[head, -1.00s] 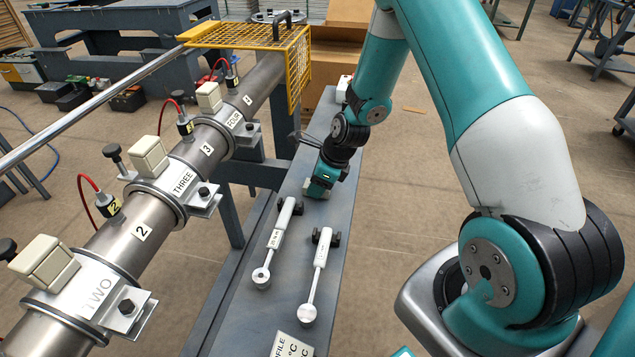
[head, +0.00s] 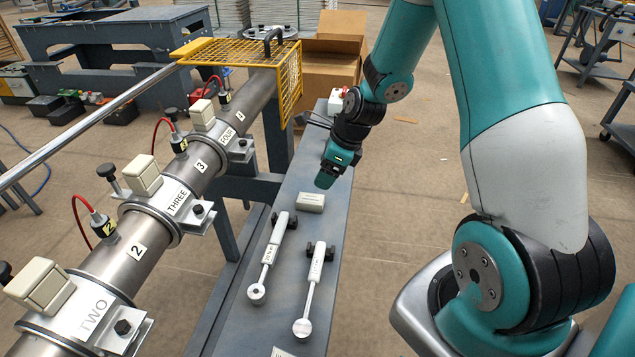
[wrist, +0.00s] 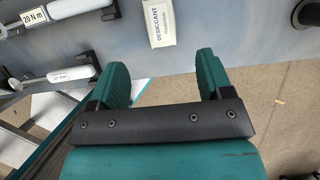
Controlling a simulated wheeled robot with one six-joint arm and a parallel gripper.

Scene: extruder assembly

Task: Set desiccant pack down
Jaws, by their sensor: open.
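The desiccant pack (head: 310,202) is a small pale block lying on the narrow grey bench, beyond the two torque tools. In the wrist view the pack (wrist: 161,22) shows its "DESICCANT" label and lies ahead of the fingertips, apart from them. My gripper (head: 325,182) is above the bench, just beyond and above the pack in the head view. In the wrist view my gripper (wrist: 166,75) has its two green fingers wide apart with nothing between them.
Two white-handled torque tools, one on the left (head: 276,243) and one on the right (head: 317,265), lie on the grey bench (head: 240,300). The steel barrel (head: 150,220) with clamps and a yellow guard (head: 290,85) runs along the left. A cardboard box (head: 330,65) stands behind.

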